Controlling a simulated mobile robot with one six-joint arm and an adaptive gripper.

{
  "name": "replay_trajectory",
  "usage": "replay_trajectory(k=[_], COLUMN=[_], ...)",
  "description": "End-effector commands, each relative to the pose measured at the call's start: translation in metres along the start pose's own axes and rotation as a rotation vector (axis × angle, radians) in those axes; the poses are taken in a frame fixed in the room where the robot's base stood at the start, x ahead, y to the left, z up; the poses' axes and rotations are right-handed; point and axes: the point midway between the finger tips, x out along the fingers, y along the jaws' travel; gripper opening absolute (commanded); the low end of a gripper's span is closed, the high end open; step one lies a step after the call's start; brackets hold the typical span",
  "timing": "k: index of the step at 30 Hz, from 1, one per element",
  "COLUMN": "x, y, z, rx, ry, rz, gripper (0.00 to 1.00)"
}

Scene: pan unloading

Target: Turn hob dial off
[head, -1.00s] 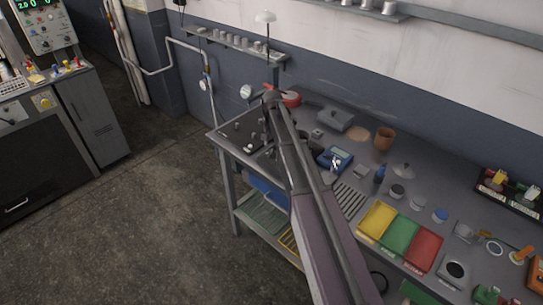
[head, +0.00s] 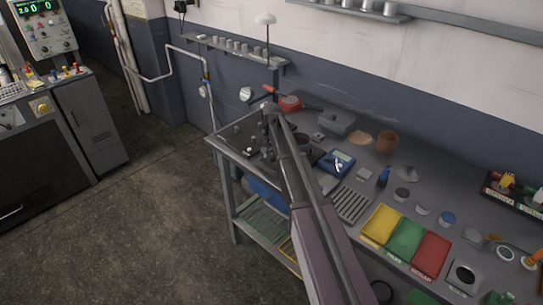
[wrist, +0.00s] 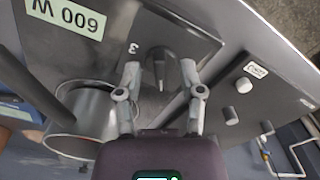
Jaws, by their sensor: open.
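My gripper (wrist: 160,72) is open in the wrist view, its two fingers apart on either side of a dark, tapered dial (wrist: 158,62). I cannot tell whether either finger touches it. The dial is on a dark hob panel (wrist: 185,25) with a "3" mark beside it and an upside-down "600 W" label. In the head view my arm hides much of the hob and the dial, and the fingers are too small to make out clearly.
A separate dark panel (wrist: 258,90) with two small grey knobs lies right of my gripper in the wrist view. In the head view, a blue device (head: 337,163), a slotted rack (head: 350,204) and yellow, green and red trays (head: 382,224) stand along the bench to the right.

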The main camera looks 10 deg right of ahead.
Motion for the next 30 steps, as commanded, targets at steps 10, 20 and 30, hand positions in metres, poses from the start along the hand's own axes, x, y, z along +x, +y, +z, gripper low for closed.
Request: replay_trajectory(k=[10,20,30], x=[-0.0002,0.0,0.0], y=[0.0001,0.0004,0.0011], z=[0.0,0.0002,0.0002], rx=[0.0,-0.006,-0.112], ry=[0.0,-0.001,-0.002], rz=[0.0,0.0,0.0], gripper=[0.0,0.0,0.0])
